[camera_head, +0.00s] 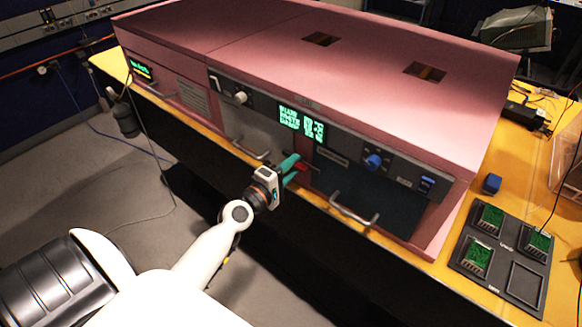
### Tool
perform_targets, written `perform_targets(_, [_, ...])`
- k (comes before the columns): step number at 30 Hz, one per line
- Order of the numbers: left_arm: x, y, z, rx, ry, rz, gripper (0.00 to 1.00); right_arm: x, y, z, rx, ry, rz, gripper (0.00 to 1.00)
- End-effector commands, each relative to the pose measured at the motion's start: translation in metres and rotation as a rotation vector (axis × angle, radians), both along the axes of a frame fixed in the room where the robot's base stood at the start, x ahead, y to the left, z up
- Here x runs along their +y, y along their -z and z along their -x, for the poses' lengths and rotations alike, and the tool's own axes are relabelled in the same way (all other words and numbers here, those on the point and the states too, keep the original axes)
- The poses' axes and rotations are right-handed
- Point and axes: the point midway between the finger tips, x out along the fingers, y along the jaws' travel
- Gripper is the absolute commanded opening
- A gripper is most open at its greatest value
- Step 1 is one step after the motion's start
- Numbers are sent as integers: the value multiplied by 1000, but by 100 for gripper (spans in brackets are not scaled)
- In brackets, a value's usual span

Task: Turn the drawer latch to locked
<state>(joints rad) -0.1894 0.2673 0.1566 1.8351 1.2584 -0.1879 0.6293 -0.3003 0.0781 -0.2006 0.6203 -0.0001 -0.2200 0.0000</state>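The pink foam enclosure (390,70) stands on a yellow-topped bench. A small red piece (301,167), which looks like the drawer latch, is on its front, left of the dark right-hand drawer front (370,194). My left gripper (294,169) has teal fingers, spread apart, with their tips at the red piece. I cannot tell whether they touch it. The fingers partly hide the latch, and its exact angle is too small to read. The right drawer's handle (354,214) sticks out below and to the right. My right gripper is not in view.
A green-text display (301,123) sits above the gripper. A blue knob (374,161) is to its right, a white knob (240,97) upper left. Another handle (250,150) juts out left of the gripper. A dark tray with green boards (497,286) lies at right.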

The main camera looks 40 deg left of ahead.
Motion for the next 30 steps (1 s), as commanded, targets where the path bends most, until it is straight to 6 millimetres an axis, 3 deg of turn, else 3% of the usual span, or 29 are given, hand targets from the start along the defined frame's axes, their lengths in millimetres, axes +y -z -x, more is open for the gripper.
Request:
perform_targets(8, [0,1,8,1,1,-1,33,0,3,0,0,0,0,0])
perform_targets(21, [7,5,90,2,0,-2,33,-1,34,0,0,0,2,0])
perform_targets(30, [9,2,118,1,0,-1,33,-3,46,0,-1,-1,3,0])
